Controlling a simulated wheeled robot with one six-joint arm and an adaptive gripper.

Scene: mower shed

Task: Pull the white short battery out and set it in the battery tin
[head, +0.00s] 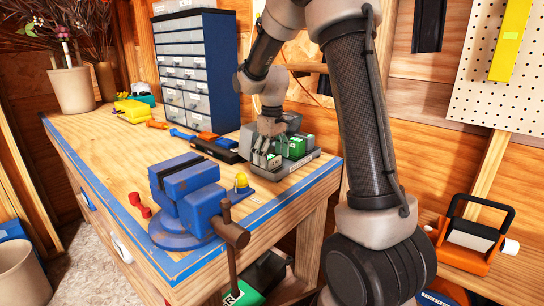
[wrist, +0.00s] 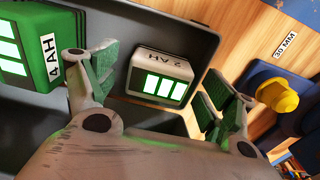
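The white short battery (wrist: 160,77), marked 2 AH with lit green bars, sits in a dark grey holder (wrist: 195,30). My gripper (wrist: 157,95) is open, with one green-padded finger on each side of the battery. Slim gaps seem to show, so I see no firm contact. In the head view my gripper (head: 267,155) is low over the grey holder at the back right of the bench, and it hides the white battery there. A green battery marked 4 AH (wrist: 28,45) sits to the left in the wrist view. I cannot make out the battery tin for certain.
A blue vise (head: 185,195) stands at the bench's front, with a yellow-topped piece (head: 241,183) beside it. A blue drawer cabinet (head: 190,75) stands behind. Tools lie left of the holder. Bare bench top (head: 105,155) shows at the left.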

